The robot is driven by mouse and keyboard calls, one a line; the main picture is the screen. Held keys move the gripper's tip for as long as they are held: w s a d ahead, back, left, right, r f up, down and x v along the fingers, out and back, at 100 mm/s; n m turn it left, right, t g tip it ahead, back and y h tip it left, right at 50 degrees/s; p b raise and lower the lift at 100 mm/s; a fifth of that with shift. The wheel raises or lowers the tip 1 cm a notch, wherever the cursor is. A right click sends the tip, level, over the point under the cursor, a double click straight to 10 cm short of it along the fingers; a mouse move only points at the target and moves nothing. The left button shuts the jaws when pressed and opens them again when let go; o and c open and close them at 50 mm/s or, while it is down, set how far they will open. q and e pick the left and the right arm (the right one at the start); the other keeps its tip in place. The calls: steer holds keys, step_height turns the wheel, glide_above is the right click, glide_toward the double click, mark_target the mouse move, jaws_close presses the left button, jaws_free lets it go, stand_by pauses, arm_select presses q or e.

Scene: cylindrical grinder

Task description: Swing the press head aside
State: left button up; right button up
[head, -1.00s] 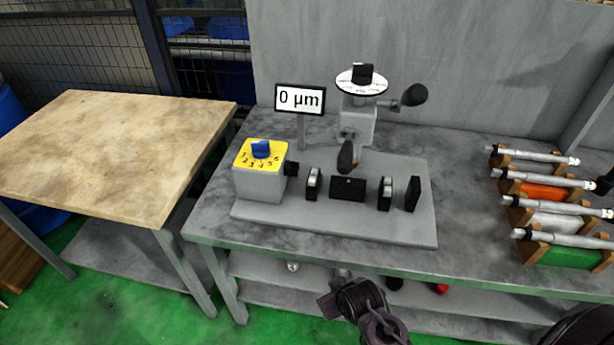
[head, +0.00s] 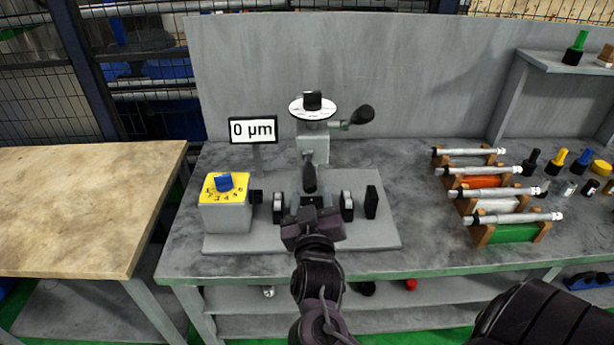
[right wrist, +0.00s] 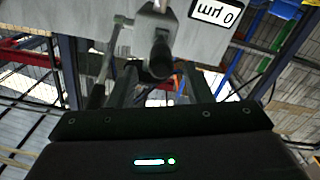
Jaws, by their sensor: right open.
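The press head (head: 312,149) is a grey block on the machine's base plate, with a white dial and black knob on top. A black-knobbed lever (head: 362,115) sticks out to its right. A black handle (head: 309,177) hangs at its front. My right gripper (head: 313,208) is open in front of this handle, over the base plate. In the right wrist view, which is upside down, the handle's round black end (right wrist: 160,58) shows between the two fingers (right wrist: 160,85). I cannot tell how deep it sits between them. My left gripper is not in view.
A yellow-topped dial box (head: 226,205) and the 0 µm display (head: 253,130) stand to the left. Black blocks (head: 371,202) stand close beside the gripper. Racks with metal shafts (head: 500,193) are at the right. A wooden-topped table (head: 90,205) at the left is bare.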

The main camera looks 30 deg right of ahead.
mark_target(309, 177)
steer(key=p+x, duration=0.1)
steer(key=x, duration=0.4)
steer(key=shift+w+r, duration=0.1)
steer(key=shift+w, duration=0.2)
steer(key=shift+w+d, duration=0.45)
steer(key=shift+w, duration=0.15)
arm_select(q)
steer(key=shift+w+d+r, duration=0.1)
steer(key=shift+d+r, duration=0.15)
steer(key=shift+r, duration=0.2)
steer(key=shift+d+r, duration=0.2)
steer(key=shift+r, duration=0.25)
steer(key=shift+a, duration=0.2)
arm_select(e)
jaws_close()
